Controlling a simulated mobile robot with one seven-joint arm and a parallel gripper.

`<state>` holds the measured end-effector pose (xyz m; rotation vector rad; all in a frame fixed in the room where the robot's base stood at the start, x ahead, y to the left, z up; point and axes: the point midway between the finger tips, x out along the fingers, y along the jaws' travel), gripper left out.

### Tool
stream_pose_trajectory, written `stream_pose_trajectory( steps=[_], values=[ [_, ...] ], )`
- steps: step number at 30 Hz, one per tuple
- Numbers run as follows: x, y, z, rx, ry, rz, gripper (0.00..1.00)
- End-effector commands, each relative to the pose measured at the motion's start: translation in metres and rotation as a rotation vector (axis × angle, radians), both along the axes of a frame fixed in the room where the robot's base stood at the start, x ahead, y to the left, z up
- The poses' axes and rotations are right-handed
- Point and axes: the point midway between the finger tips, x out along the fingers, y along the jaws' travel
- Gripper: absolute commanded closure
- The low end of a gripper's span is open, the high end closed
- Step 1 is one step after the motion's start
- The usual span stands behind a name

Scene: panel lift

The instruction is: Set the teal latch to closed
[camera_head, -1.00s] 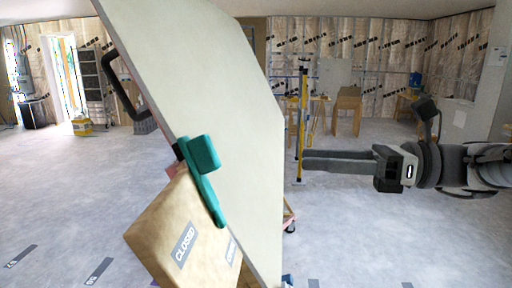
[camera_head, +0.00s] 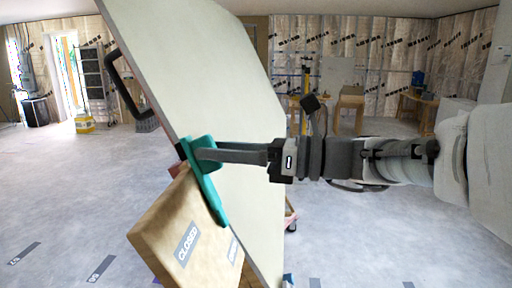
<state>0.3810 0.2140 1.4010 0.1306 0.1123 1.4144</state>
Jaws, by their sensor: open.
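The teal latch (camera_head: 213,199) sits on the edge of a large pale panel (camera_head: 205,70). Its long arm slopes down to the right, and its block-like knob is at the upper end. A brown box-like piece (camera_head: 160,228) with a grey label reading CLOSED (camera_head: 187,244) is beside the latch's lower arm. My gripper (camera_head: 205,154) comes in from the right across the panel's face, with its fingertips at the latch's knob. The fingers are open; they partly cover the knob, and I cannot tell whether they touch it.
A black handle (camera_head: 125,88) sticks out from the panel's left edge above the latch. A yellow level-like pole (camera_head: 305,95) and wooden work tables (camera_head: 350,105) stand far behind. The grey floor at left is mostly clear.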

Motion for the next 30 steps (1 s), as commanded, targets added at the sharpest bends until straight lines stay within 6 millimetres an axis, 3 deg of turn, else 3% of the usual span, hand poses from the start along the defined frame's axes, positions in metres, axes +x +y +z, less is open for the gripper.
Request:
stream_pose_trajectory(
  steps=[4,13,23,30],
  values=[
    [0.0013,0.0109,0.0001,0.000,0.000,0.001,0.43],
    [0.0017,0.0132,0.0000,0.000,0.000,0.000,0.43],
    [0.0018,0.0128,0.0000,0.000,0.000,0.000,1.00],
    [0.0016,0.0127,-0.0001,0.000,0.000,0.000,1.00]
  ],
)
